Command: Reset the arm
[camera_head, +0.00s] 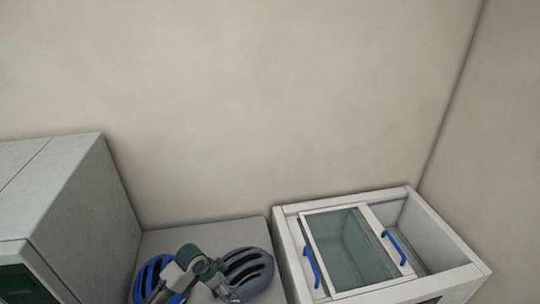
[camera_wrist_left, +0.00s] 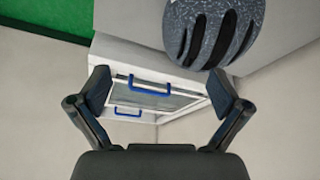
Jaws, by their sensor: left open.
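My left arm comes in low in the head view. Its gripper (camera_head: 226,292) is small and partly cut off by the bottom edge, close to a dark grey helmet (camera_head: 250,268). In the left wrist view the two fingers of this gripper (camera_wrist_left: 160,90) are spread wide with nothing between them. The grey helmet (camera_wrist_left: 208,28) shows beyond the fingertips at the top of that view. My right gripper is in neither view.
A blue helmet (camera_head: 145,276) lies partly hidden behind my arm on the grey surface (camera_head: 205,234). A white open-topped box (camera_head: 290,240) with a glass panel and blue handles (camera_head: 311,267) stands at right. A tall grey cabinet (camera_head: 85,215) stands at left. Plain walls rise behind.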

